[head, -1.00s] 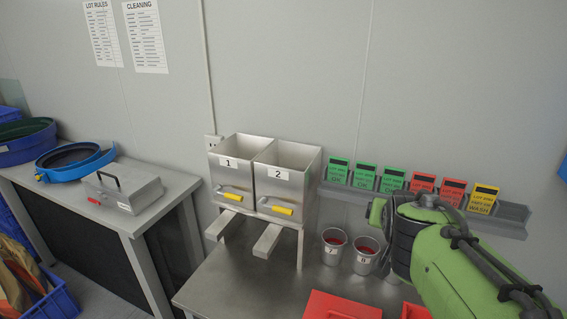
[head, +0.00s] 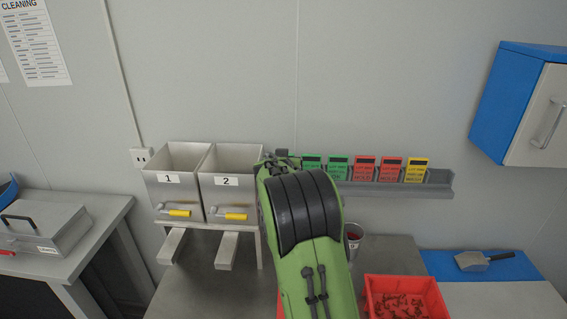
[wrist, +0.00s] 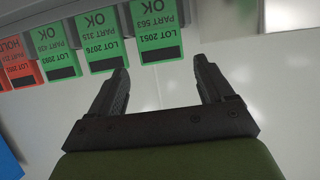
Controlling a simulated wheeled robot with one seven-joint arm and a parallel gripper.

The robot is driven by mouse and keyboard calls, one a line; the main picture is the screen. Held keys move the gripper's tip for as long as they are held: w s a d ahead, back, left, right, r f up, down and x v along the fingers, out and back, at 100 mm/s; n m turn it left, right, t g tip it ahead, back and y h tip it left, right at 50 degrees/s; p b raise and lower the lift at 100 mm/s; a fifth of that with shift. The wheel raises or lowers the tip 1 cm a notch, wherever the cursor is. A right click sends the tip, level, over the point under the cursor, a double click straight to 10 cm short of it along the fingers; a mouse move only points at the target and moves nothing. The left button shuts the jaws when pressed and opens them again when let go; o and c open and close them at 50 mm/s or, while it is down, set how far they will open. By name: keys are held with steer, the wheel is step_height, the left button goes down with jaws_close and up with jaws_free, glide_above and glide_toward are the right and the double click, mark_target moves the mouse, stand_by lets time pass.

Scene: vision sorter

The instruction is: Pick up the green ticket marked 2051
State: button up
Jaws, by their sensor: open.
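The green ticket marked LOT 2051 (wrist: 157,30) appears upside down at the top of the wrist view, with its dark strip toward my gripper. It reads OK and PART 563. My gripper (wrist: 162,68) is open and empty. The ticket lies just ahead of the gap between the fingertips, nearer the left finger; I cannot tell whether they touch. In the head view my arm hides this ticket and most of the gripper.
Green ticket LOT 2076 (wrist: 100,35) sits close beside it, near the left finger. More green, red and yellow (head: 415,170) tickets stand along the grey wall rail (head: 400,190). Two numbered metal hoppers (head: 178,180) stand left of my arm. A red tray (head: 368,300) is below right.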

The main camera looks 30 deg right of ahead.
steer(key=p+x, duration=0.2)
steer(key=x, duration=0.3)
steer(key=shift+w, duration=0.1)
steer(key=shift+w+d+f, duration=0.15)
steer(key=shift+w+f, duration=0.05)
steer(key=shift+w, duration=0.1)
steer(key=shift+s+r, duration=0.1)
steer(key=shift+s, duration=0.1)
steer(key=shift+c, duration=1.1)
steer(key=c, duration=0.6)
